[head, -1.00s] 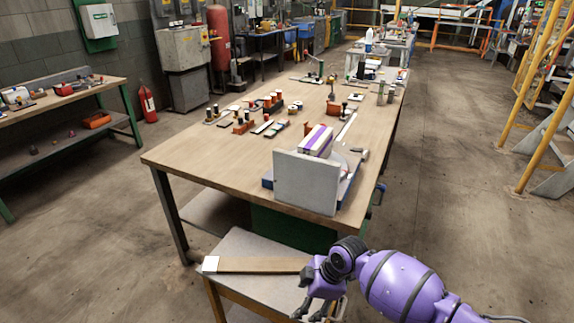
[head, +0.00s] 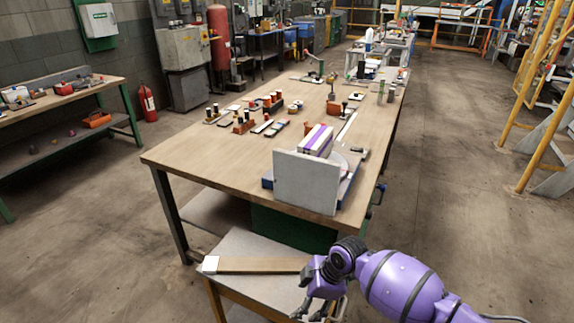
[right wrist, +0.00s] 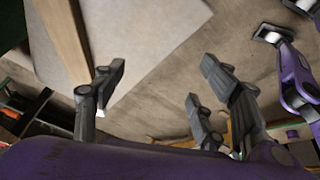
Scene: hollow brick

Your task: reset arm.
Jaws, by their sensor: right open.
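My right arm comes in from the lower right of the head view. Its right gripper (head: 317,308) points down beside the right end of a small side table (head: 245,248). In the right wrist view the right gripper (right wrist: 157,92) has its fingers spread wide with nothing between them. A wooden strip (head: 262,265) with a white end lies on the side table. It also shows in the right wrist view (right wrist: 66,35), near the left finger and apart from it. My left gripper is out of view.
A long workbench (head: 225,165) stands just beyond the side table. A grey upright panel (head: 306,183) and a purple-striped block (head: 318,141) stand at its near right. Bare floor (head: 455,190) is free to the right. Yellow rails (head: 545,100) stand at far right.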

